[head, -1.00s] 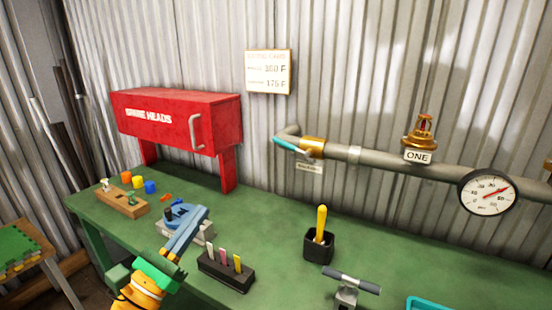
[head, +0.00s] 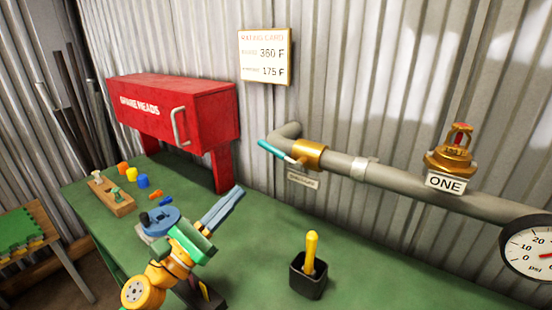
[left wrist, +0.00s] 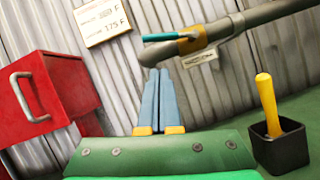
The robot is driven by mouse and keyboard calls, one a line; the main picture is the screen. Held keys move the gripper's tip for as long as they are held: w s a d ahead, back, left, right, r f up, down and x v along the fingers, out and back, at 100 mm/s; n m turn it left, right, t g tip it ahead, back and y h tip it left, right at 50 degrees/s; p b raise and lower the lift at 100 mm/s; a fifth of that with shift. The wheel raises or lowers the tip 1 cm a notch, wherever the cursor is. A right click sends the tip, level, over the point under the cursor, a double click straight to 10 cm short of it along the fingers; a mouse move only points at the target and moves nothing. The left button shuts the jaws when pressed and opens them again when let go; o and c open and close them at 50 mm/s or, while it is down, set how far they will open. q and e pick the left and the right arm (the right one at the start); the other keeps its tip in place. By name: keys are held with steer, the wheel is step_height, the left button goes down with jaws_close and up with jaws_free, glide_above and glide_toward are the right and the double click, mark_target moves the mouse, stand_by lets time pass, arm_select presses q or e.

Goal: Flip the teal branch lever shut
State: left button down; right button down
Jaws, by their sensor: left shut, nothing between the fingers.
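The teal branch lever (head: 272,150) sits on a brass valve (head: 309,155) at the left end of the grey pipe. The lever points left and slightly up from the valve, roughly along the pipe. In the left wrist view the lever (left wrist: 163,37) lies nearly level beside its brass body (left wrist: 192,41). My left gripper (head: 239,190) has its blue fingers together and empty. It is below and left of the lever, apart from it, above the green bench. In the left wrist view the fingertips (left wrist: 158,72) point up, just below the pipe's bend. My right gripper is not visible.
A red spare heads box (head: 170,110) stands on legs at the left. A black cup (head: 307,277) with a yellow-handled tool stands on the green bench (head: 370,270). A brass sprinkler head (head: 449,158) and gauge (head: 530,246) are on the pipe. A small tag hangs below the valve.

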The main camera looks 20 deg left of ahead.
mark_target(277, 153)
arm_select(q)
steer(key=p+x, duration=0.1)
steer(key=x, duration=0.2)
steer(key=p+x, duration=0.1)
steer(key=x, duration=0.2)
steer(key=p+x, duration=0.2)
steer(key=x, duration=0.1)
steer(key=shift+r, duration=0.35)
steer(key=shift+r+m+h+b, duration=0.2)
steer(key=shift+m+h+b, duration=0.15)
steer(key=shift+m, duration=0.25)
